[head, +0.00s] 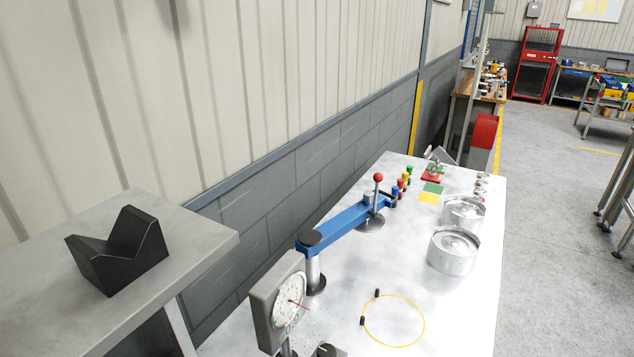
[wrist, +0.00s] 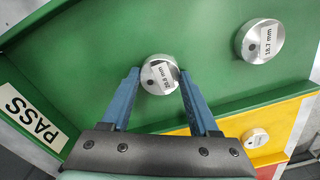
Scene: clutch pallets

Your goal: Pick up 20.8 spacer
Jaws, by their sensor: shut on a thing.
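In the wrist view the 20.8 spacer (wrist: 157,83) is a round silver disc with a white "20.8 mm" label. My gripper (wrist: 158,76) has its two blue fingers on either side of the disc, shut on it. The disc is over the green surface marked PASS (wrist: 110,35); I cannot tell whether it touches that surface or is lifted. My gripper and this spacer do not show in the head view.
An 18.7 mm spacer (wrist: 261,41) lies on the green surface at right. Another silver disc (wrist: 255,138) lies on the yellow section. The head view shows a dial gauge (head: 288,302), metal cylinders (head: 452,258) and a black V-block (head: 120,255).

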